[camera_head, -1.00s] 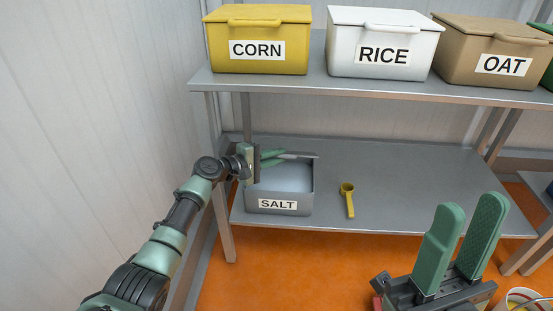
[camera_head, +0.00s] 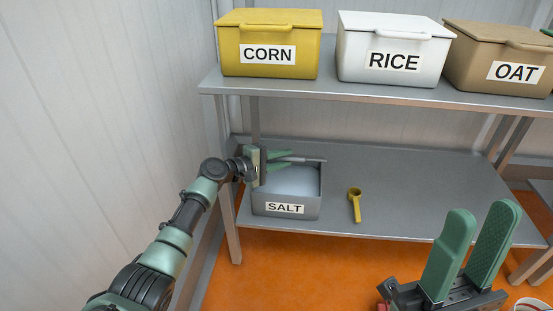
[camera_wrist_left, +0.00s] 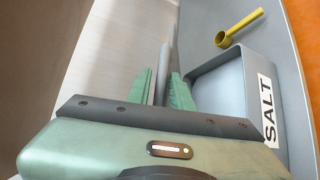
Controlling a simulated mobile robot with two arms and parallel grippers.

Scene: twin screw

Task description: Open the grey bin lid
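The grey bin (camera_head: 262,202) labelled SALT stands on the lower shelf with its top uncovered and pale contents showing. It also shows in the left wrist view (camera_wrist_left: 287,100). Its grey lid (camera_head: 305,159) is raised at the back of the bin and seen nearly edge-on. My left gripper (camera_head: 280,159) is at the lid, above the bin's left back part. In the left wrist view its green fingers (camera_wrist_left: 161,90) lie on both sides of the thin lid (camera_wrist_left: 166,50) and appear closed on it. My right gripper (camera_head: 470,250) is open and empty, in front of the shelf.
A yellow scoop (camera_head: 356,204) lies right of the bin on the lower shelf (camera_head: 420,190). Closed CORN (camera_head: 268,72), RICE (camera_head: 392,76) and OAT (camera_head: 480,83) bins stand on the upper shelf. A white wall is close on the left. The lower shelf is clear right of the scoop.

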